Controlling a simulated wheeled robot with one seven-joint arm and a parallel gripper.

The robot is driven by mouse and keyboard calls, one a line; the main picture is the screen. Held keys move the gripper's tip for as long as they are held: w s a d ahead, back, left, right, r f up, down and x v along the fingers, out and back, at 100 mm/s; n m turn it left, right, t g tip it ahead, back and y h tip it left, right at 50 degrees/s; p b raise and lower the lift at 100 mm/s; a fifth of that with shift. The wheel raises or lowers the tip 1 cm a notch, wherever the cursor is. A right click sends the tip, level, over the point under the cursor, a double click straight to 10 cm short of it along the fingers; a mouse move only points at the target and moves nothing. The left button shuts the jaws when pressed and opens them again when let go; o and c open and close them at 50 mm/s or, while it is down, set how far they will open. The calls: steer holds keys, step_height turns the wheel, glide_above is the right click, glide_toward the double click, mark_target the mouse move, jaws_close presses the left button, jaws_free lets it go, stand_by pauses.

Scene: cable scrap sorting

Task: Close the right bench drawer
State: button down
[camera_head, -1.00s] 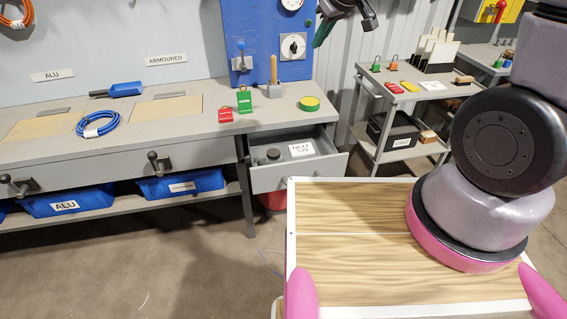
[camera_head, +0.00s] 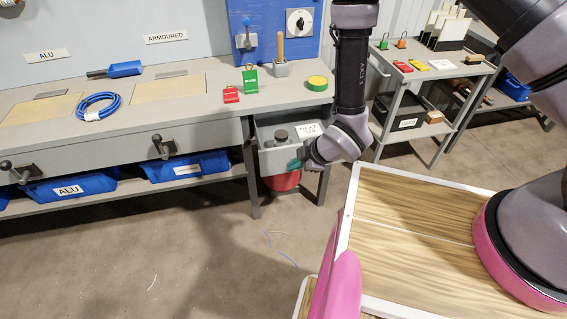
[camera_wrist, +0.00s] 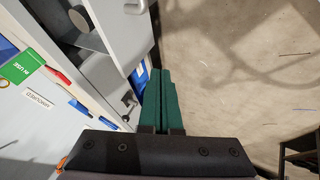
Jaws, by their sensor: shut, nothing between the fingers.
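The right bench drawer (camera_head: 271,161) is grey and stands pulled out from under the right end of the bench, its inside visible. It holds a dark round object (camera_head: 281,136) and a white label card (camera_head: 309,130). My gripper (camera_head: 294,165) has green fingers, shut and empty, at the drawer's front face. My forearm and wrist hide the drawer's right part. In the wrist view the shut fingers (camera_wrist: 161,78) lie beside the drawer front (camera_wrist: 124,28), which shows at the top. Whether they touch it I cannot tell.
The bench top (camera_head: 205,112) carries a blue cable coil (camera_head: 98,106), red and green tags and a yellow-green tape roll (camera_head: 318,83). A red bin (camera_head: 284,181) stands beneath the drawer. A grey cart (camera_head: 437,80) stands to the right.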

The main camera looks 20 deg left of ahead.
glide_toward(268, 168)
step_height(268, 168, down, 4)
steer(key=s, duration=0.2)
steer(key=shift+w+a+r, duration=0.1)
steer(key=shift+w+a, duration=1.2)
steer(key=shift+w, duration=0.2)
steer(key=w+a, duration=0.3)
steer(key=w, duration=0.2)
steer(key=w+a, duration=0.3)
steer(key=w, duration=0.2)
steer(key=w+a, duration=0.3)
steer(key=w, duration=0.2)
steer(key=shift+w+a, duration=0.1)
steer(key=shift+a, duration=0.05)
steer(key=shift+w+a+r, duration=0.1)
steer(key=shift+w+a, duration=0.05)
steer(key=shift+w, duration=0.15)
steer(key=shift+w+r, duration=0.1)
steer(key=shift+w, duration=0.05)
